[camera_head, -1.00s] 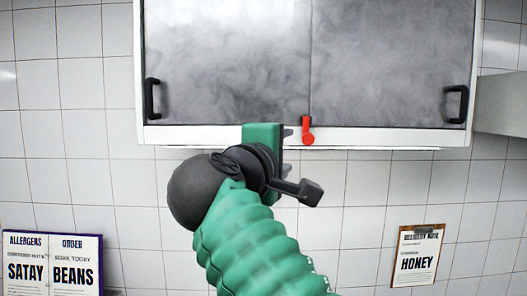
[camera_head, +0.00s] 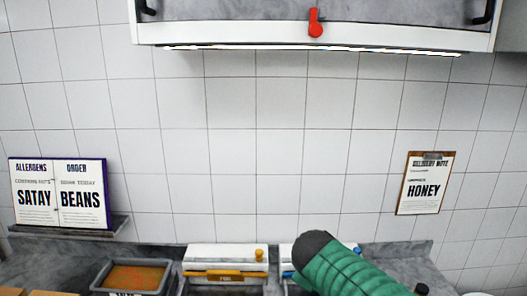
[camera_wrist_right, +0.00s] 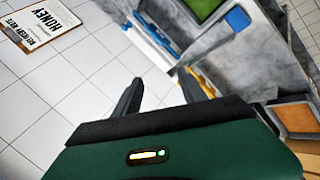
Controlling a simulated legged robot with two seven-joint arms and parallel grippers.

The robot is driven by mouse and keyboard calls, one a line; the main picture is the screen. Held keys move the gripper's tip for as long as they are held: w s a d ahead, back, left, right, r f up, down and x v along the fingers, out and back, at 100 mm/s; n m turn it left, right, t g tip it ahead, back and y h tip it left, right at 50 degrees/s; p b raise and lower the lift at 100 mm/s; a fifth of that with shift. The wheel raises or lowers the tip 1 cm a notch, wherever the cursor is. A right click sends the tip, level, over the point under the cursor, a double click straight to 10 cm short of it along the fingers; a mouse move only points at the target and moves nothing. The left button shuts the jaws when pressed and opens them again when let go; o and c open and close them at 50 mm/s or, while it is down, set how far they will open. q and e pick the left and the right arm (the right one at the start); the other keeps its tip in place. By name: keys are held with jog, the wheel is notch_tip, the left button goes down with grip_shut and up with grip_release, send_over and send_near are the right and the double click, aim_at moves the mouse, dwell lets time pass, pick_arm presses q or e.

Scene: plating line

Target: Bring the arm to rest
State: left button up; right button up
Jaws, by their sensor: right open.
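My right arm (camera_head: 345,272) shows in the head view as a green ribbed sleeve with a dark rounded end, low and right of the middle, in front of the counter. Its gripper cannot be made out there. In the right wrist view my right gripper (camera_wrist_right: 161,78) has its two dark fingers spread apart with nothing between them. White wall tiles and the counter's containers show beyond the fingers. My left gripper is in neither view.
A wall cabinet (camera_head: 230,33) with a red latch (camera_head: 315,22) hangs above. On the counter stand a grey tub (camera_head: 100,276) of orange-brown food and white-lidded boxes (camera_head: 226,252). An allergen board (camera_head: 60,192) and a honey note (camera_head: 425,184) are at the wall. Tiled wall between is clear.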

jog(key=s+d+f+m+g+b, duration=0.2)
jog(key=s+f+m+b, duration=0.1)
jog(key=s+f, duration=0.5)
jog(key=s+d+f+m+g+y+b, duration=0.1)
jog(key=s+d+f+m+b, duration=0.2)
jog(key=s+f, duration=0.5)
jog(key=s+d+f+m+g+y+b, duration=0.1)
jog(key=s+f, duration=0.7)
jog(key=f, duration=1)
jog(key=d+m+g+b, duration=0.1)
jog(key=m+b, duration=0.1)
jog(key=m, duration=0.1)
jog(key=shift+d+f+m+g, duration=0.25)
jog(key=shift+d+m+g, duration=0.05)
jog(key=shift+d, duration=0.1)
jog(key=shift+d, duration=0.3)
jog(key=shift+a, duration=0.2)
